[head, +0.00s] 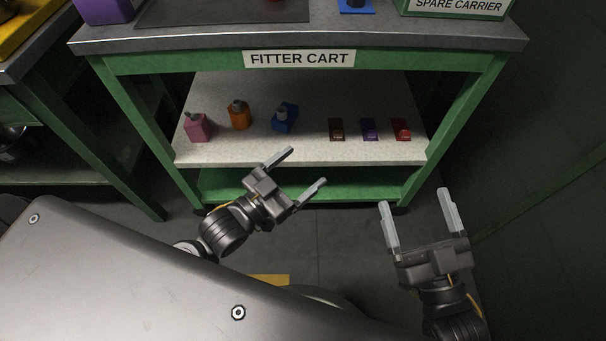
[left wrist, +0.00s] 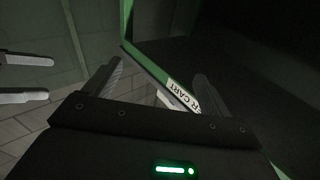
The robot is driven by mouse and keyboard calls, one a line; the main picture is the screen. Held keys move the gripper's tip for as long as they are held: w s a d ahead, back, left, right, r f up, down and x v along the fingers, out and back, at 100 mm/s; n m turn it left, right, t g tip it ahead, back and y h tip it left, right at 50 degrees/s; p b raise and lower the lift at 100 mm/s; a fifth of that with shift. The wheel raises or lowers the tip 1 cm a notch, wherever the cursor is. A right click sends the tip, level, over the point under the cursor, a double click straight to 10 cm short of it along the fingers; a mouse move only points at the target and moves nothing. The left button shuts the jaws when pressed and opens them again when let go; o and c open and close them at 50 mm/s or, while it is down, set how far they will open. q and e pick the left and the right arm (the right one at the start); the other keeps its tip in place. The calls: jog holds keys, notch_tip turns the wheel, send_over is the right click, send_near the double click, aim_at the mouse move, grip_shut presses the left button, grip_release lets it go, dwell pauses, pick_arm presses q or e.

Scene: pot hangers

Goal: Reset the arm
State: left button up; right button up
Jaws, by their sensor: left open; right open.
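My left gripper (head: 308,172) is open and empty in the head view, in front of the lower shelf of the green cart. Its two fingers point up and right. The left wrist view also shows it (left wrist: 150,85), with the cart's label between the fingers. My right gripper (head: 418,213) is open and empty at the lower right, fingers pointing up, clear of the cart. At the left edge of the left wrist view are two grey fingers of my right gripper (left wrist: 24,78). Neither gripper touches anything in view.
The cart's shelf (head: 330,152) holds a pink block (head: 198,129), an orange one (head: 239,117), a blue one (head: 284,121), and brown (head: 336,129), purple (head: 369,130) and red (head: 401,129) pieces. The FITTER CART label (head: 299,58) is on its front. Open floor lies between my grippers.

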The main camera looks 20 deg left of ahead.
pick_arm(q)
jog(key=s+d+r+t+h, duration=0.1)
jog(key=s+d+r, duration=0.2)
jog(key=s+r, duration=0.2)
notch_tip(320, 180, up, 2)
jog(key=shift+s+r+t, duration=0.15)
jog(key=shift+s+t, duration=0.15)
jog(key=shift+s, duration=0.05)
jog(key=shift+d, duration=0.15)
